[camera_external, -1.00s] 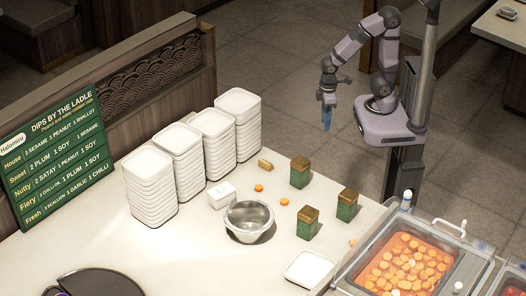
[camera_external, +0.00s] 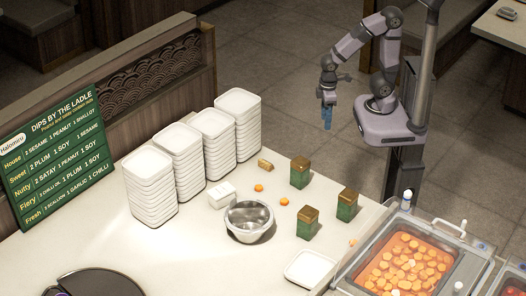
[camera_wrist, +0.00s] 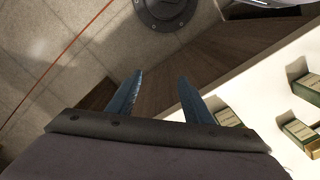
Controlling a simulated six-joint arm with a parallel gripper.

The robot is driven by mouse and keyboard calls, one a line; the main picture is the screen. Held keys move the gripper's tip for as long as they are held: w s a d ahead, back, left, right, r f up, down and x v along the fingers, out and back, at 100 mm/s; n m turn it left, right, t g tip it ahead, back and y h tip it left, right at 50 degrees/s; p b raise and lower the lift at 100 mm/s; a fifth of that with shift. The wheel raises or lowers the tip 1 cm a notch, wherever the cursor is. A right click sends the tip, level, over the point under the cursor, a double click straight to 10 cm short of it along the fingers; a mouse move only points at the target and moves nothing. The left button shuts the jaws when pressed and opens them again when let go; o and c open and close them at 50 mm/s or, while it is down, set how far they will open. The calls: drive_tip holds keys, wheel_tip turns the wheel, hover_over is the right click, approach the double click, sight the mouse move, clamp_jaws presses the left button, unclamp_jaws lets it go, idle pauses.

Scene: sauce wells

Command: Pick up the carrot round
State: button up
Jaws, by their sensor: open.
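Small orange carrot rounds lie on the pale counter (camera_external: 190,262). One carrot round (camera_external: 259,188) is near the tan block, another carrot round (camera_external: 284,201) is between the bowl and the green boxes, and a third carrot round (camera_external: 352,242) is by the pan's edge. Many more rounds fill the red-orange pan (camera_external: 405,262) at the right. My gripper (camera_external: 327,122) hangs in the air beyond the counter's far edge, pointing down, away from all the rounds. In the wrist view its two blue fingers (camera_wrist: 160,95) are apart with nothing between them. No carrot round shows in the wrist view.
Green boxes with brown tops (camera_external: 300,172) stand on the counter between my gripper and the metal bowl (camera_external: 249,221). Stacks of white dishes (camera_external: 236,105) stand at the back left. A white square dish (camera_external: 308,269) lies near the pan. The front-left counter is largely clear.

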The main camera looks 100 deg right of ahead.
wheel_tip(320, 180, up, 4)
drive_tip(key=t+b, duration=0.1)
drive_tip(key=t, duration=0.2)
hover_over(285, 200)
drive_tip(key=s, duration=0.2)
wheel_tip(285, 200, down, 7)
drive_tip(key=shift+n, duration=0.4)
drive_tip(key=shift+s+p+x, duration=0.15)
drive_tip(key=shift+p+x, duration=0.55)
drive_tip(key=shift+x, duration=1.25)
drive_tip(key=shift+s+p+x, duration=0.15)
drive_tip(key=shift+p+x, duration=0.55)
drive_tip(key=shift+x, duration=1.3)
drive_tip(key=shift+f, duration=0.1)
drive_tip(key=c, duration=1.1)
